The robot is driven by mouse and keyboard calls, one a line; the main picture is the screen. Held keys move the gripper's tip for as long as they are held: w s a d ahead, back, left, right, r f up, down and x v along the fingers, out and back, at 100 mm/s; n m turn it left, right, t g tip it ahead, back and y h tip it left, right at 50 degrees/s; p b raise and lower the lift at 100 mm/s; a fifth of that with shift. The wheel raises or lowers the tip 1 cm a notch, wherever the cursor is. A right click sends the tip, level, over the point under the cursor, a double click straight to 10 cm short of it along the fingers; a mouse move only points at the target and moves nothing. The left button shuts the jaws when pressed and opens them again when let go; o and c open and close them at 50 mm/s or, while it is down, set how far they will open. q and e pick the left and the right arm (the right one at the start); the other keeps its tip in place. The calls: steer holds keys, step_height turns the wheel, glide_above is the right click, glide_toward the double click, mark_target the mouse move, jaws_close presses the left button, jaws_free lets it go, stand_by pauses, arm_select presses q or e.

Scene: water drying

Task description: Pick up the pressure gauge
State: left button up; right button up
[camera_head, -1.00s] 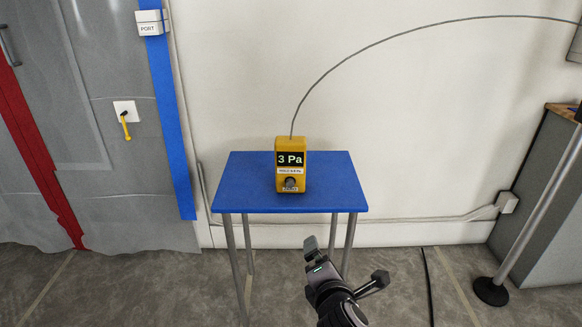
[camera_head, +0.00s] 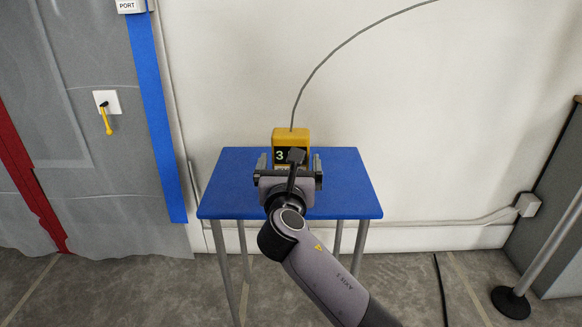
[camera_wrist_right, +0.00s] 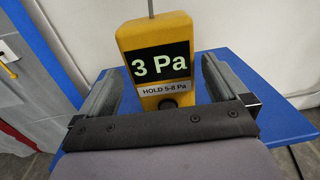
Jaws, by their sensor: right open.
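The yellow pressure gauge (camera_head: 291,139) stands upright on the blue table (camera_head: 350,190). Its display reads 3 Pa, and a grey cable rises from its top. In the right wrist view the gauge (camera_wrist_right: 157,50) shows ahead, between the finger lines, with a label "HOLD 5-8 Pa" and a dark knob below. My right gripper (camera_head: 290,161) is open in front of the gauge, one finger toward each side of it. In the head view it hides the gauge's lower part. I cannot tell whether the fingers touch the gauge. My left gripper is not in view.
A white wall stands behind the table. At left is a grey curtain with blue tape (camera_head: 158,120) and a yellow-handled switch (camera_head: 105,115). At right stands a post on a round black base (camera_head: 510,302). The tabletop beside the gauge is clear.

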mark_target(291, 138)
steer(key=shift+w+d+f+b, duration=0.1)
steer(key=shift+w+b, duration=0.45)
steer(key=shift+w, duration=0.7)
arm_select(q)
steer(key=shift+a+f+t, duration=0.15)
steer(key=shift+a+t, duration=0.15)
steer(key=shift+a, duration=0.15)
arm_select(e)
steer(key=shift+w, duration=0.65)
steer(key=c, duration=0.9)
step_height(291, 138, up, 5)
steer(key=shift+r+p, duration=0.1)
steer(key=shift+p, duration=1.1)
arm_select(q)
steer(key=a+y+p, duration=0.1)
steer(key=p, duration=0.1)
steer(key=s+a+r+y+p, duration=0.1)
steer(key=p, duration=0.1)
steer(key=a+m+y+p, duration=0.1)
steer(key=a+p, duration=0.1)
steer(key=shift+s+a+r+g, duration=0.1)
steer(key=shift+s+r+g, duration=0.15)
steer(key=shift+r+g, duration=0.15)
arm_select(e)
step_height(291, 138, up, 15)
steer(key=shift+r, duration=0.1)
